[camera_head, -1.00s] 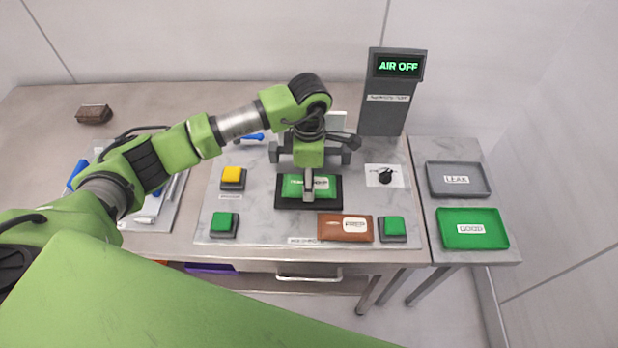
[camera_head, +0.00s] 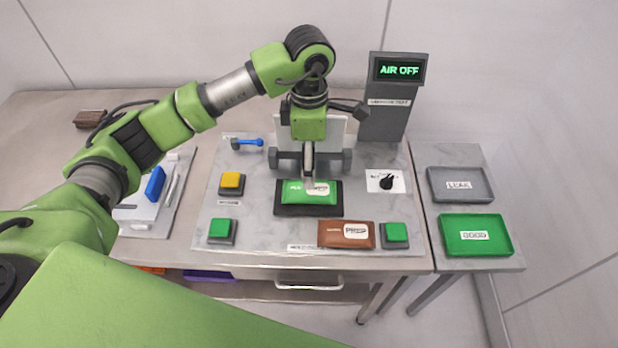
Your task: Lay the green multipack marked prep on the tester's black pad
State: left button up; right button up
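The green multipack (camera_head: 293,193) lies flat on the tester's black pad (camera_head: 308,211). Its white label is partly hidden behind a finger of my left gripper (camera_head: 309,180), so I cannot read it fully. My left gripper points down over the pack, seems slightly above it, and is seen edge-on. I cannot tell whether its fingers are open or shut. The tester (camera_head: 346,160) stands behind the pad, partly hidden by my arm. My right gripper is not in view.
A brown pack (camera_head: 335,235) marked prep lies in front of the pad, between two green buttons (camera_head: 221,229) (camera_head: 396,233). A yellow button (camera_head: 231,182) is at left, a black knob (camera_head: 386,182) at right. Grey (camera_head: 435,188) and green (camera_head: 505,240) trays stand right. The display (camera_head: 399,69) reads AIR OFF.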

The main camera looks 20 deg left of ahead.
pick_arm(q)
notch_tip(320, 180, up, 3)
jog(key=shift+r, duration=0.2)
jog(key=shift+f, duration=0.1)
dwell(0.4)
